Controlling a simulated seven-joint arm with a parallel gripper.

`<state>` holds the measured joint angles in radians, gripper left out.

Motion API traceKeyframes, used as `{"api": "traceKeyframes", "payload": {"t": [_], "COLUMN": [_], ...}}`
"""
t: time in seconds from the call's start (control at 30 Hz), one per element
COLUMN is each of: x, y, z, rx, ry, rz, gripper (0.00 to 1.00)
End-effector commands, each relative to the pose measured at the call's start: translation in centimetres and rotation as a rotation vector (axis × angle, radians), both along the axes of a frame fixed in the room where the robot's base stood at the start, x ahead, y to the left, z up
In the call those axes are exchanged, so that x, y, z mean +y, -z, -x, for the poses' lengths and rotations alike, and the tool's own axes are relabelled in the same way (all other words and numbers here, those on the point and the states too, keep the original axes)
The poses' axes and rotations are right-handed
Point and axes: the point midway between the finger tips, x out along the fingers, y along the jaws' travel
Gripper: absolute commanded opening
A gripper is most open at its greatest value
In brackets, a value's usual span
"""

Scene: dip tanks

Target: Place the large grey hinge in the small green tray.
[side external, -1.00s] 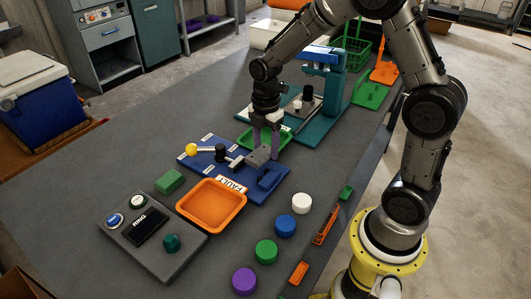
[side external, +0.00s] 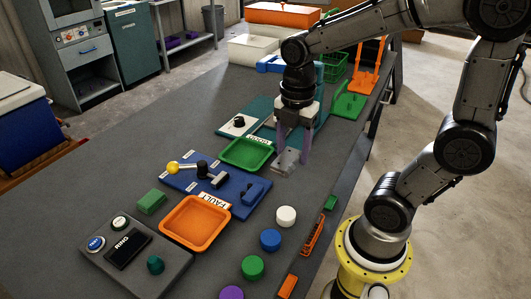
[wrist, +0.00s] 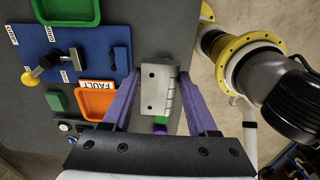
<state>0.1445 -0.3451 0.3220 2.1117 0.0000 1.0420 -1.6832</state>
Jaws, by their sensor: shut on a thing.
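My gripper (side external: 293,150), with purple fingers, is shut on the large grey hinge (side external: 286,163). In the wrist view the hinge (wrist: 157,92) sits flat between the two fingers (wrist: 165,100), its knuckle line to the right. The hinge is to the right of the small green tray (side external: 246,153), apart from it; its exact height above the table is hard to tell. The tray looks empty, and a label reading GOOD is behind it. In the wrist view the tray (wrist: 67,12) is at the upper left.
An orange tray (side external: 195,222) labelled FAULT stands nearer, beside a blue lever plate (side external: 190,181). White (side external: 286,216), blue (side external: 270,240) and green (side external: 252,267) round pieces lie along the right. A teal press (side external: 305,125) stands behind the gripper.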

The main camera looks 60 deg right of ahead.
Motion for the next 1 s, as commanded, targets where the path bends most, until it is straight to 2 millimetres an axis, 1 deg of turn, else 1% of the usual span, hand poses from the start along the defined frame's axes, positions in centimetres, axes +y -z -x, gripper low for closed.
{"api": "traceKeyframes", "payload": {"t": [0.07, 0.2, 0.3, 0.4, 0.53, 0.63, 1.0], "x": [-0.5, -2.9, -4.8, -6.4, -7.5, -8.0, -10.6], "y": [-0.6, -0.7, -0.4, 0.1, 0.8, 1.5, 4.8], "z": [-1.3, -4.1, -5.6, -6.3, -6.6, -7.7, -14.7], "rx": [-0.02, -0.026, -0.021, -0.009, 0.007, 0.011, 0.01], "ry": [-0.047, -0.096, -0.095, -0.067, -0.035, -0.031, -0.031], "rz": [0.004, 0.009, 0.01, 0.006, -0.001, -0.002, -0.001], "gripper": [0.0, 0.0, 0.0, 0.0, 0.0, 0.0, 0.0]}}
